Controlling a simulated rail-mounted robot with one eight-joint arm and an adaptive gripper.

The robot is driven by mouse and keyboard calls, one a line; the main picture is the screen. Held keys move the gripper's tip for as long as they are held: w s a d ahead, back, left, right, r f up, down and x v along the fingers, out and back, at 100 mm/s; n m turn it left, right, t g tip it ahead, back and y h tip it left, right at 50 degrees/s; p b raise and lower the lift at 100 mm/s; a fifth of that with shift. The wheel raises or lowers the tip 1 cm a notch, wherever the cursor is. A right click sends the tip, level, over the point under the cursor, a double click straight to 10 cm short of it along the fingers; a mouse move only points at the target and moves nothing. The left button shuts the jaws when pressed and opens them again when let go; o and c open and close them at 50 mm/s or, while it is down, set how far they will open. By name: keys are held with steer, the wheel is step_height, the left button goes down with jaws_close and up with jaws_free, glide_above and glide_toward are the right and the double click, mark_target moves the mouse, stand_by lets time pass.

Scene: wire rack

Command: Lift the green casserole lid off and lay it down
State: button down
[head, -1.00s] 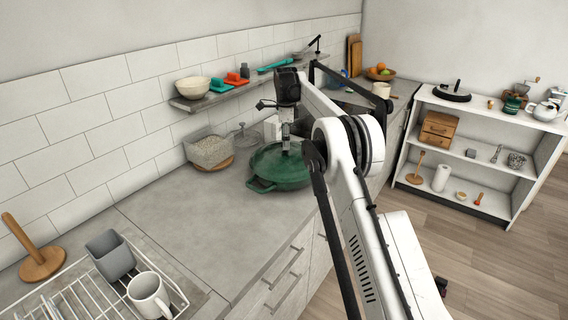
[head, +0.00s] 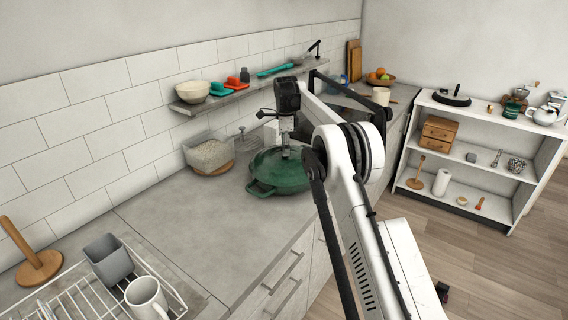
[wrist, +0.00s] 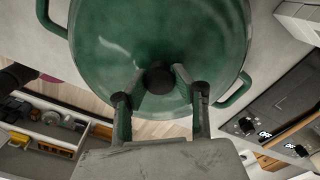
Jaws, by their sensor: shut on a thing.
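My gripper (wrist: 158,80) comes down over the lid and is shut on the knob, one finger on each side. In the head view my gripper (head: 286,152) is upright above the lid, partly hidden by my arm. I cannot tell whether there is a gap between lid and pot.
A wall shelf (head: 215,101) with a bowl hangs above. The counter (head: 185,218) left of the casserole is clear up to the wire rack (head: 85,300) with cups.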

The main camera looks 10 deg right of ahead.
steer(key=shift+r+p, duration=0.6)
steer(key=shift+r, duration=0.55)
stand_by(0.4)
steer(key=shift+r+p, duration=1.35)
steer(key=shift+r, duration=1.05)
